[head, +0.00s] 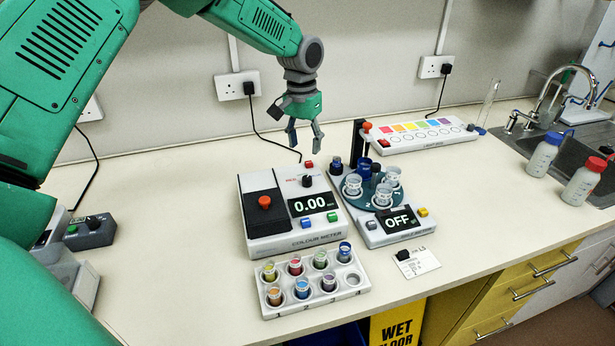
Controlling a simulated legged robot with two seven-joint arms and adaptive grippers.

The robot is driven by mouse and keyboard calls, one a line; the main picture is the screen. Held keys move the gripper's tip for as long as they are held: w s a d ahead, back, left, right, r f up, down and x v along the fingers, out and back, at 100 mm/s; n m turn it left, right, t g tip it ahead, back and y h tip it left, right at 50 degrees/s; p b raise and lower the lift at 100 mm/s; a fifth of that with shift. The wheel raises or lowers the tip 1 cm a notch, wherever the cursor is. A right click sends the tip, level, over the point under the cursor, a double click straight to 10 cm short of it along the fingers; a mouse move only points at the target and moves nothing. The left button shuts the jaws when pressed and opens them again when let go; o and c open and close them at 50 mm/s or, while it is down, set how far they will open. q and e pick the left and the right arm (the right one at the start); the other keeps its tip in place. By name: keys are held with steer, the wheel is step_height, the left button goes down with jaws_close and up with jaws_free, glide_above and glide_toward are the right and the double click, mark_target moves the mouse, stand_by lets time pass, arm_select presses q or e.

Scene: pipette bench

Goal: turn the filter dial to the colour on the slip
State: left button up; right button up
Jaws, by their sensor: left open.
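The colour meter (277,240) stands in the middle of the bench, its display reading 0.00. A small black dial (307,181) sits on its pale top panel above the display; its setting is too small to read. A white paper slip (424,263) lies flat at the bench's front right of the meter, with a small black object on its left end. Any colour on the slip is unreadable. My left gripper (305,141) is open and empty, pointing down, above and behind the dial and apart from it. My right gripper is out of view.
A white rack (313,302) of coloured vials stands in front of the meter. A second device (372,238) showing OFF, with a teal carousel of cups, stands right beside it. A light box (420,145) with coloured squares lies behind. Bottles (584,181) stand far right.

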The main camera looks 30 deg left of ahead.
mark_target(306, 177)
arm_select(q)
steer(key=f, duration=0.3)
steer(key=f+p, duration=0.1)
steer(key=f, duration=0.5)
steer(key=shift+d+f, duration=0.45)
steer(key=shift+f, duration=0.35)
steer(key=shift+a, duration=0.2)
steer(key=shift+a+f, duration=0.1)
steer(key=shift+a, duration=0.1)
jaws_close()
steer(key=shift+d, duration=0.1)
